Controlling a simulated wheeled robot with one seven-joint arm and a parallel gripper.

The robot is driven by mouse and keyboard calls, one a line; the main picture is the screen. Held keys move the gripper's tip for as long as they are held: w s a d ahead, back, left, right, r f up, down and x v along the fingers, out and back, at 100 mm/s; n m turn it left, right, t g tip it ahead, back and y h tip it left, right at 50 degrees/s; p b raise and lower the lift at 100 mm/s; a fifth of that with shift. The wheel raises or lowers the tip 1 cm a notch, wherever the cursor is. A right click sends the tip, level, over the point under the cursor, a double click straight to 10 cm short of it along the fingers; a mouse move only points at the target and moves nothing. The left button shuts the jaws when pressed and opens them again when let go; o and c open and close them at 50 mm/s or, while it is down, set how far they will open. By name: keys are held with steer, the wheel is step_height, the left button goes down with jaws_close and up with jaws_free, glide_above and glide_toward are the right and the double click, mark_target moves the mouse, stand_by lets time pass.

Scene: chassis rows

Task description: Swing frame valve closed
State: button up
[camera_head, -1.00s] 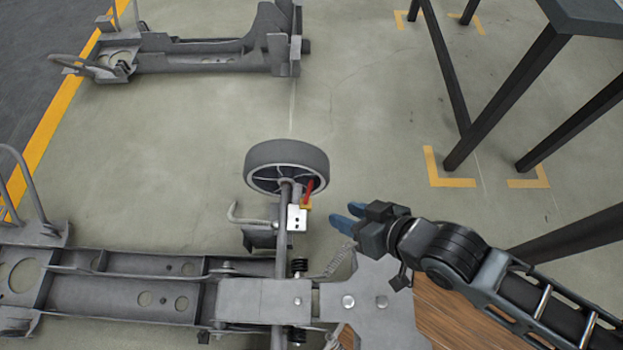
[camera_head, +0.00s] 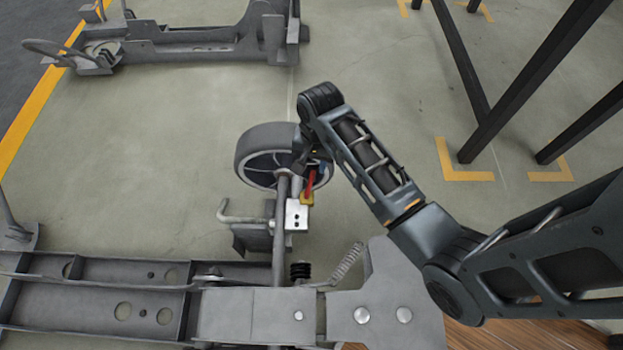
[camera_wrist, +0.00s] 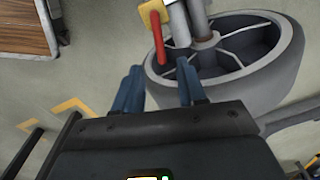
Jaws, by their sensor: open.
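The frame valve is a small pale block (camera_head: 296,215) with a yellow piece and a red lever (camera_head: 310,184), fixed on the chassis beside the wheel (camera_head: 265,155). In the wrist view the red lever (camera_wrist: 158,45) hangs from the yellow piece (camera_wrist: 156,14), just beyond my fingertips. My gripper (camera_wrist: 158,75) is open, its two blue fingers apart, with the lever's free end in front of the gap between them. I see no contact. In the head view my wrist and forearm hide most of the gripper, near the wheel's right side.
The grey chassis frame (camera_head: 110,290) runs along the bottom, with a spring (camera_head: 348,262) near the valve. A hooked pipe (camera_head: 240,218) stands left of it. Dark table legs (camera_head: 535,80) are at upper right. Another chassis (camera_head: 190,45) lies at the back.

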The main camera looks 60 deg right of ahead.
mark_target(311, 179)
steer(key=f+b, duration=0.1)
steer(key=f, duration=0.1)
steer(key=f+b, duration=0.1)
steer(key=f, duration=0.2)
steer(key=f+b, duration=0.1)
steer(key=f, duration=0.1)
steer(key=shift+w+f, duration=0.25)
steer(key=shift+f, duration=0.15)
steer(key=shift+c, duration=0.3)
jaws_close()
